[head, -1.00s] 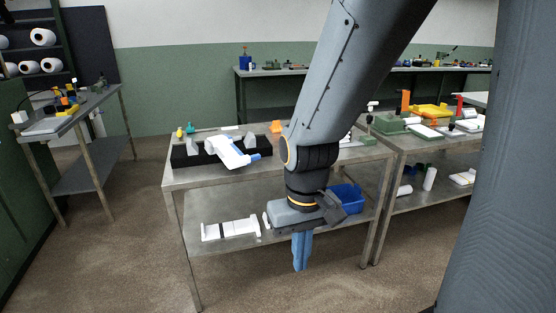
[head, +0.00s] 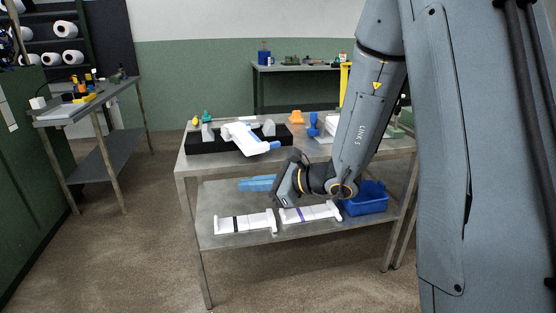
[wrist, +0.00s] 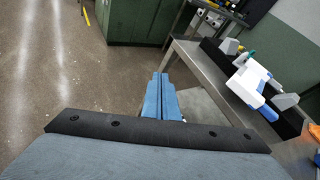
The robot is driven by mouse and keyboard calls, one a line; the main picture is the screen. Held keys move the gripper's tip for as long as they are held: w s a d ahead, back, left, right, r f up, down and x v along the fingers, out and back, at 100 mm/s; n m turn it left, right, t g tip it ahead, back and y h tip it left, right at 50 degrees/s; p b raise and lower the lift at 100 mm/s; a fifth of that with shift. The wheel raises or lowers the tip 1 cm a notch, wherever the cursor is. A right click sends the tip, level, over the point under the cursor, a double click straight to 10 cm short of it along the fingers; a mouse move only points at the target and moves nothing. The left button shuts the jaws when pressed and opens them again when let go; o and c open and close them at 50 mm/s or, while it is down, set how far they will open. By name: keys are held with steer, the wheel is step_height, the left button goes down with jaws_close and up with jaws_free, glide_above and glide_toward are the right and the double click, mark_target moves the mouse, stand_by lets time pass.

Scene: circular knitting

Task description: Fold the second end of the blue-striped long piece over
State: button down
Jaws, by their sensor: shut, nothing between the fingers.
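A white long piece with a blue-purple stripe (head: 307,213) lies on the lower shelf in the head view, with raised white ends. Its upper edge is close under my arm, and its fold cannot be made out. My gripper (head: 256,184) has blue fingers pointing left, above and to the left of the piece, in front of the table. The fingers are closed together and empty; they also show in the wrist view (wrist: 160,98). The piece does not show clearly in the wrist view.
A similar white piece with a black stripe (head: 246,222) lies to the left on the lower shelf (head: 215,202). A blue bin (head: 366,200) stands to the right. On the tabletop, a white device (head: 245,137) rests over a black base (head: 203,145). Open floor lies left of the table.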

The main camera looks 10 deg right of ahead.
steer(key=w+d+f+m+t+h+b, duration=0.2)
steer(key=w+d+m+t+h, duration=0.7)
steer(key=w+d, duration=0.5)
steer(key=w, duration=0.2)
steer(key=w+a+m+y, duration=0.1)
steer(key=w, duration=0.2)
steer(key=w+g+y, duration=0.1)
steer(key=w, duration=0.2)
steer(key=shift+a+f, duration=0.2)
steer(key=shift+f, duration=0.05)
steer(key=shift+r, duration=0.15)
steer(key=shift+r+g+p, duration=0.15)
steer(key=shift+g+p, duration=0.45)
steer(key=shift+p, duration=0.3)
steer(key=shift+s+r+g+p, duration=0.1)
steer(key=shift+r+g+p, duration=0.2)
steer(key=shift+g+p, duration=0.4)
